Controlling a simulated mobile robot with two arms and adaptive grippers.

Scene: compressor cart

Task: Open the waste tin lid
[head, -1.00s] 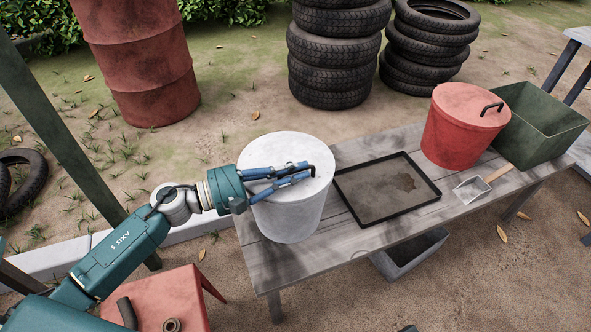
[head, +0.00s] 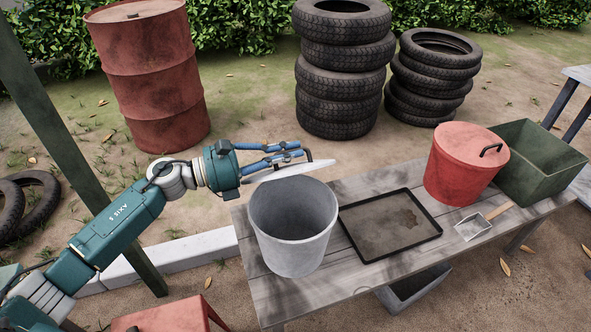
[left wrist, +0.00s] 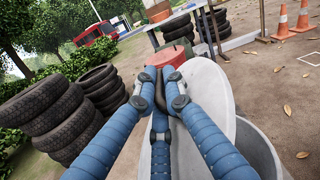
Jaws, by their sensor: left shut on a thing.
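The grey waste tin (head: 292,240) stands on the left end of the wooden table, its mouth uncovered and its inside looking empty. Its pale round lid (head: 293,171) is off the rim, held above the tin's back edge. My left gripper (head: 304,153) is shut on the lid's dark handle (head: 322,163). In the left wrist view, the blue fingers (left wrist: 159,78) close together in front of the tilted lid (left wrist: 209,85), and part of the tin (left wrist: 258,155) shows behind it. My right gripper is not in view.
On the table (head: 262,284), a black-rimmed tray (head: 391,256) lies right of the tin. A red drum (head: 160,95) and stacked tyres (head: 341,80) stand behind.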

